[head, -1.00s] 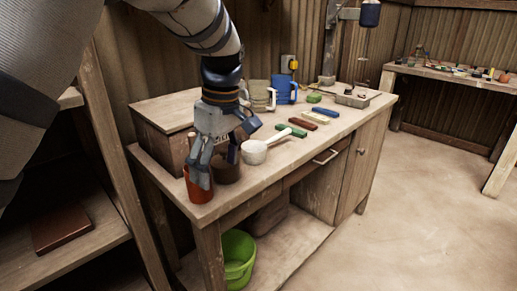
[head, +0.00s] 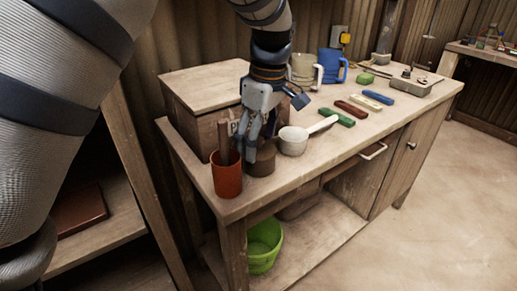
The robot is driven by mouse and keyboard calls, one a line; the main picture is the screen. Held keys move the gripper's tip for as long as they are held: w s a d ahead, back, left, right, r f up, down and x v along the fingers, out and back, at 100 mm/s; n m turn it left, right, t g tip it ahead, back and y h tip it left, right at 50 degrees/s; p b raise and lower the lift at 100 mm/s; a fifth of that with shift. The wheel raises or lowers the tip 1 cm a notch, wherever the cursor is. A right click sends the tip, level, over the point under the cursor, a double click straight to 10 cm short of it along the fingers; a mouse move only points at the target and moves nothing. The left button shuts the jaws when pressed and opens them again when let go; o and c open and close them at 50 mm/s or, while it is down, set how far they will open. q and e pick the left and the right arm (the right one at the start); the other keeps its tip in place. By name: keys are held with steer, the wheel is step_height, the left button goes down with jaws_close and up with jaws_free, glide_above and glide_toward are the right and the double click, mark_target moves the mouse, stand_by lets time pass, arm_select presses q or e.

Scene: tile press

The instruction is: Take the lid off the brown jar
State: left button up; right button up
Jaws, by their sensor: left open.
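The brown jar (head: 262,165) stands near the front left corner of the workbench, between an orange-red cup and a white pan. My left gripper (head: 258,146) points down at the top of the jar, its fingers in front of and over it. It is open. The fingers hide the top of the jar, so I cannot make out the lid or tell whether they touch it. My right gripper is not in view.
The orange-red cup (head: 227,180), with a brown stick in it, stands close left of the jar. The white pan (head: 293,143) is close right. A wooden box (head: 185,92) stands behind.

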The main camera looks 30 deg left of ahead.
arm_select(q)
steer(key=shift+f, duration=0.35)
steer(key=c, duration=1.5)
steer(key=shift+s, duration=0.1)
